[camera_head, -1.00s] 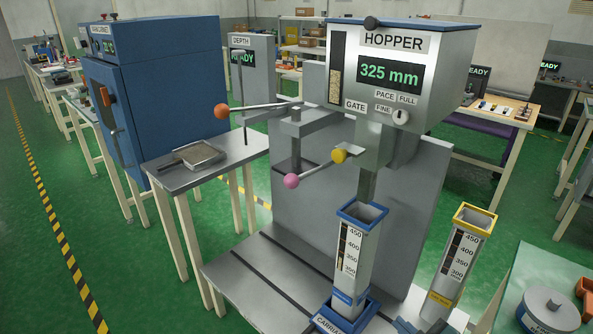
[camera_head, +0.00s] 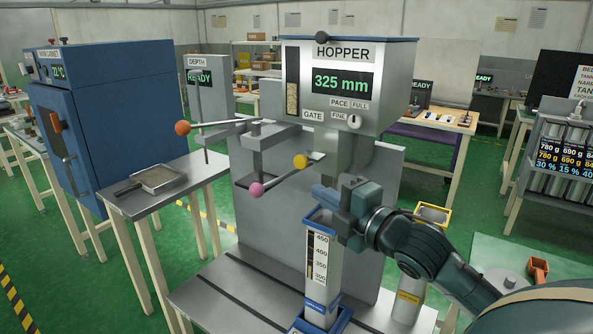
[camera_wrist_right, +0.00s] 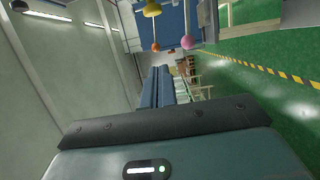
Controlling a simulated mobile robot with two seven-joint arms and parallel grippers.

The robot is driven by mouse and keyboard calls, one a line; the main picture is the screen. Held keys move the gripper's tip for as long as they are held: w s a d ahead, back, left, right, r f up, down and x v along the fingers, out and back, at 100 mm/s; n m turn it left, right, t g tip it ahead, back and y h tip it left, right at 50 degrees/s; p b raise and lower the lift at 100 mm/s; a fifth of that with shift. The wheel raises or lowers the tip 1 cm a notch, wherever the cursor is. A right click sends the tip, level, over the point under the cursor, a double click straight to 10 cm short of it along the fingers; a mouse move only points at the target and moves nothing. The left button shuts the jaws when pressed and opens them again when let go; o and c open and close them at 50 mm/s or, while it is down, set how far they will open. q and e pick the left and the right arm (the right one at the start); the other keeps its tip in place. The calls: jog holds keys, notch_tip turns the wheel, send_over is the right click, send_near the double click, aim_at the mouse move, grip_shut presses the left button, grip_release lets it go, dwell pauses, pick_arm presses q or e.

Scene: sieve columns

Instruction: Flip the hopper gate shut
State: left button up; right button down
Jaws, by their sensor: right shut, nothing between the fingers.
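The grey hopper (camera_head: 388,110) reads 325 mm and has a GATE label. A short arm with a yellow knob (camera_head: 301,161) sticks out left from its spout (camera_head: 350,154). A rod with a pink ball (camera_head: 256,190) lies lower left, one with an orange ball (camera_head: 182,128) farther left. My right gripper (camera_head: 326,198) is shut and empty, below and right of the yellow knob, apart from it, in front of the spout's lower end. The right wrist view shows its fingers (camera_wrist_right: 158,88) together, with the yellow knob (camera_wrist_right: 152,9) and pink ball (camera_wrist_right: 188,42) beyond.
A blue-rimmed column (camera_head: 322,262) stands in the carriage under the spout, close below my gripper. A yellow-rimmed column (camera_head: 411,284) stands behind my right forearm. A side table (camera_head: 190,177) with a flat pan (camera_head: 158,180) is left. The space left of my fingers looks open.

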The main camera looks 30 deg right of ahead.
aim_at(318, 161)
jog(key=w+d+p, duration=0.2)
jog(key=w, duration=0.9)
jog(key=shift+w+d+p, duration=0.2)
jog(key=shift+d+p, duration=0.1)
jog(key=shift+d, duration=0.05)
jog(key=shift+w+d, duration=0.35)
jog(key=shift+d, duration=0.5)
jog(key=shift+w+d, duration=0.35)
jog(key=shift+d, duration=0.55)
jog(key=shift+w+d, duration=0.35)
jog(key=shift+d, duration=0.5)
